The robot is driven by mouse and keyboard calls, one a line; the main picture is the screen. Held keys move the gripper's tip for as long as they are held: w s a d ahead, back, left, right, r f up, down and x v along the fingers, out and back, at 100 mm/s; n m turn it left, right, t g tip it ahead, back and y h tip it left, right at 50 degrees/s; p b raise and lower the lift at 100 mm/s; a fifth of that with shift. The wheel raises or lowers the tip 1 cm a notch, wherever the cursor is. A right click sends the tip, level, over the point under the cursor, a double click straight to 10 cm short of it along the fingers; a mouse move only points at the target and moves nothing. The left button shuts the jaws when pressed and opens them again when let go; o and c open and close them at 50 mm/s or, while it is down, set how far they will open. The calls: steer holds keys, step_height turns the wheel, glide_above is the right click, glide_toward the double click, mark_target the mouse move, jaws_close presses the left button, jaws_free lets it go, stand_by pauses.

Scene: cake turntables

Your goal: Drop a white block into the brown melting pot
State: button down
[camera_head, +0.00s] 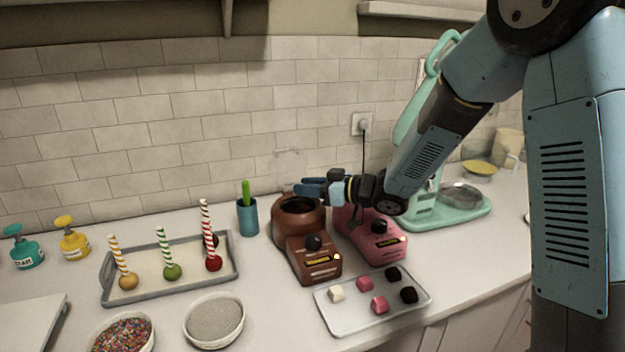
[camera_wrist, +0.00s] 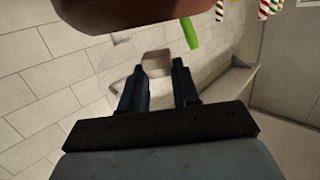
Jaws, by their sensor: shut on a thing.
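The brown melting pot (camera_head: 299,212) stands on the counter with its open top facing up. Its brown side also fills the top of the wrist view (camera_wrist: 115,12). My gripper (camera_head: 300,189) is at the height of the pot's mouth or above it, near its back rim. In the wrist view my gripper (camera_wrist: 162,70) is shut on a pale, whitish block (camera_wrist: 157,62) between the fingertips. That block is hard to make out in the head view. Another white block (camera_head: 336,293) lies on the metal tray (camera_head: 345,323) in front of the pots.
A pink melting pot (camera_head: 380,238) stands right of the brown one, under my arm. Pink and dark blocks (camera_head: 379,304) share the tray. A blue cup with a green tool (camera_head: 247,216) is left of the pot. A mint mixer (camera_head: 440,212) stands right.

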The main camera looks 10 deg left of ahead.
mark_target(308, 199)
steer(key=shift+s+f, duration=0.1)
steer(key=shift+f, duration=1.7)
steer(key=c, duration=0.8)
jaws_free()
steer(key=shift+o, duration=0.2)
steer(key=s+d+r, duration=0.7)
steer(key=s+r, duration=0.5)
steer(key=r, duration=0.1)
